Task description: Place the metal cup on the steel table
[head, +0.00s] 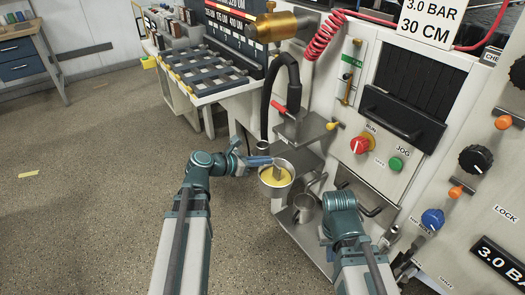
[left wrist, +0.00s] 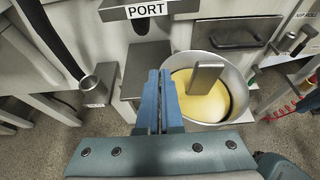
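A round metal cup (head: 277,183) holding yellow liquid is upright in front of the machine. It also shows in the left wrist view (left wrist: 236,72), with a flat grey piece (left wrist: 205,78) standing in the liquid. My left gripper (head: 268,161) is at the cup's rim on the far side. In the left wrist view its fingers (left wrist: 160,78) are closed to a thin gap at the cup's edge. They appear to pinch the wall; the contact is hidden. My right gripper is hidden behind its arm in the head view. Steel shelf surface (head: 300,158) lies just beyond the cup.
A smaller metal cup (head: 305,207) stands on a lower ledge. A black hose (head: 290,75) and a red-handled valve (head: 287,109) are above. The control panel (head: 383,150) is on the right. A slatted table (head: 205,72) stands further back. Floor (head: 90,200) is open on the left.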

